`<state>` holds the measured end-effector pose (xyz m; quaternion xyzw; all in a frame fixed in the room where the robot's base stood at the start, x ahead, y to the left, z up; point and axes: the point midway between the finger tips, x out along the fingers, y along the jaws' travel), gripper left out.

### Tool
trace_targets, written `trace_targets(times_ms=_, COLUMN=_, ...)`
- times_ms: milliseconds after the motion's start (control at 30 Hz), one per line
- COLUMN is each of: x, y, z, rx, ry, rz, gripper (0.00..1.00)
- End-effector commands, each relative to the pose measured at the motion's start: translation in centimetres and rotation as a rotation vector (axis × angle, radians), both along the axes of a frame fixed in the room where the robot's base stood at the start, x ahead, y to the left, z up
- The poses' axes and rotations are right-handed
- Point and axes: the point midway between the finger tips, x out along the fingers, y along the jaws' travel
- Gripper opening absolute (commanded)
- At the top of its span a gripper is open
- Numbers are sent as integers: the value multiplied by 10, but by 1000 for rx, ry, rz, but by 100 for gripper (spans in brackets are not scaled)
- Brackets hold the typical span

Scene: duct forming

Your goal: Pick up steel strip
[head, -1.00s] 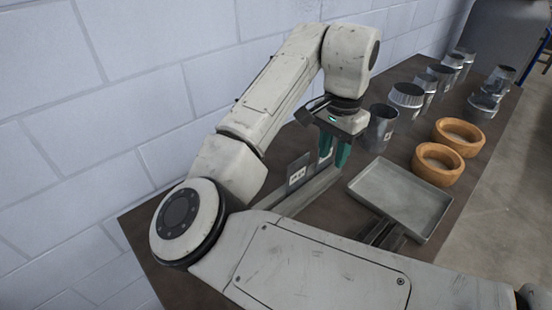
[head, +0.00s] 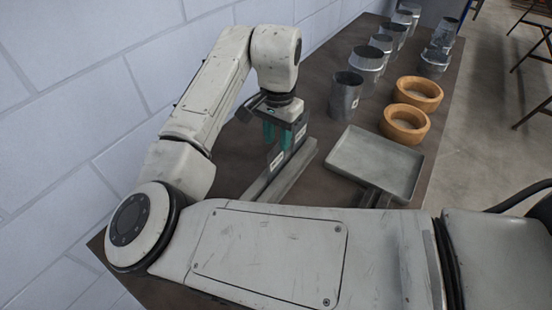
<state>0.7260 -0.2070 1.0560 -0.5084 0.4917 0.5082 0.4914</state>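My gripper (head: 277,140) hangs fingers down, its two teal fingers slightly apart, in front of the wall side of the bench. It is just above a small dark upright plate with a white label (head: 277,161). Long grey metal pieces (head: 290,172) run along the bench beside this plate, below the fingers. One of them may be the steel strip, but I cannot tell which edge belongs to it. I see nothing held between the fingers. The near ends of the long pieces are hidden behind my arm.
A shallow grey tray (head: 375,160) lies to the right, with dark bars (head: 375,198) at its near edge. Two orange rings (head: 405,124) and several metal cylinders (head: 345,95) stand farther back. A block wall (head: 60,120) borders the brown bench (head: 318,188) at left.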

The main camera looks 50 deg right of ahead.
Motion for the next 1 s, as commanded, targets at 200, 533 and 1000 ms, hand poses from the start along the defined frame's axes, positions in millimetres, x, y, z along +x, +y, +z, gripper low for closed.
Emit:
trace_targets(times_ms=200, x=4, y=-2, z=-30, rx=2, ry=3, rz=2, gripper=33)
trace_targets(times_ms=533, x=5, y=-2, z=-46, rx=0, ry=-1, rz=1, gripper=33)
trace_targets(times_ms=1000, x=4, y=-2, z=-49, rx=0, ry=2, rz=1, gripper=33)
